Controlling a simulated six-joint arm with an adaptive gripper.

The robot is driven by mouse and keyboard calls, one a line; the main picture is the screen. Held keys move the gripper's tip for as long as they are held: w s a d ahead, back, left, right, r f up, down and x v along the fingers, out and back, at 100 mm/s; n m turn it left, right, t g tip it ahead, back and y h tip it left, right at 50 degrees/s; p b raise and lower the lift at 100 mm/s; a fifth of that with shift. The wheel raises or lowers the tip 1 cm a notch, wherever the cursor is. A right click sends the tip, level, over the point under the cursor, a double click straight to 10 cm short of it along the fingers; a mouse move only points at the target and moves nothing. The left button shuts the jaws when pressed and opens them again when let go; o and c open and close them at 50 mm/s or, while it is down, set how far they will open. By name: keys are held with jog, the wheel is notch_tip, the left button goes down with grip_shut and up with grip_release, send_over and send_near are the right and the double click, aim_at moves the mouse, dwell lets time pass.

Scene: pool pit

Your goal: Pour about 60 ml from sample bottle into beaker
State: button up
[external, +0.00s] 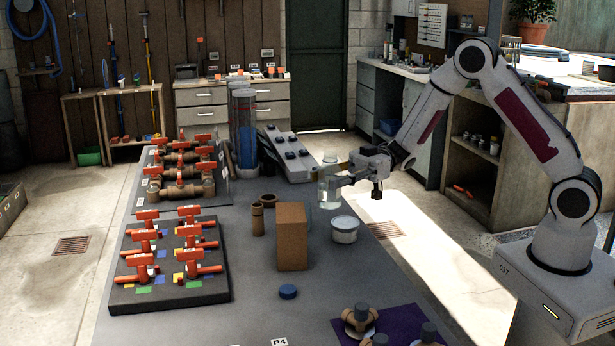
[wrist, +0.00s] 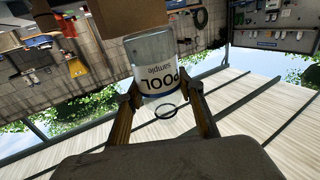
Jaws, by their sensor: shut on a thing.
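My gripper (external: 338,180) is shut on the sample bottle (external: 327,187), a clear bottle held above the grey table, left of my wrist. In the wrist view, the bottle (wrist: 152,62) sits between the two fingers (wrist: 164,102). Its white label reads "POOL sample" and appears upside down there. I cannot make out a beaker clearly apart from the bottle in either view. A round, pale tub (external: 344,230) stands on the table below and slightly right of the bottle.
A brown block (external: 291,237) stands left of the tub, with small brown cylinders (external: 258,219) behind it. A blue disc (external: 288,291) lies in front. Red-handled valves (external: 147,240) fill the left side. A purple mat (external: 395,322) with several fittings lies front right.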

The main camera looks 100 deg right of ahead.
jog(key=shift+w+d+r, duration=0.5)
jog(key=shift+d+r, duration=0.05)
jog(key=shift+d, duration=0.2)
jog(key=shift+w+d+r, duration=0.5)
jog(key=shift+d, duration=0.25)
jog(key=shift+f, duration=0.15)
jog(key=d+f+m+t, duration=0.1)
jog(key=m, duration=0.4)
jog(key=f+m+t+h, duration=0.1)
jog(key=m, duration=0.5)
jog(key=d+f+m+t+h, duration=0.1)
jog(key=m, duration=0.5)
jog(key=shift+w+d+f+t, duration=0.2)
jog(key=shift+d+f+t, duration=0.1)
jog(key=shift+f+t, duration=0.1)
jog(key=shift+d+f+m+h, duration=0.2)
jog(key=shift+m+h, duration=0.2)
jog(key=shift+m, duration=0.3)
jog(key=shift+w+r+m, duration=0.1)
jog(key=shift+r+m, duration=0.25)
jog(key=shift+m, duration=0.25)
jog(key=shift+s+a+r+m+h, duration=0.1)
jog(key=shift+s+a+m+h, duration=0.1)
jog(key=shift+a, duration=0.25)
jog(key=shift+s+a+r+m+h, duration=0.1)
jog(key=shift+a+m+h, duration=0.1)
jog(key=shift+a, duration=0.2)
dwell(0.4)
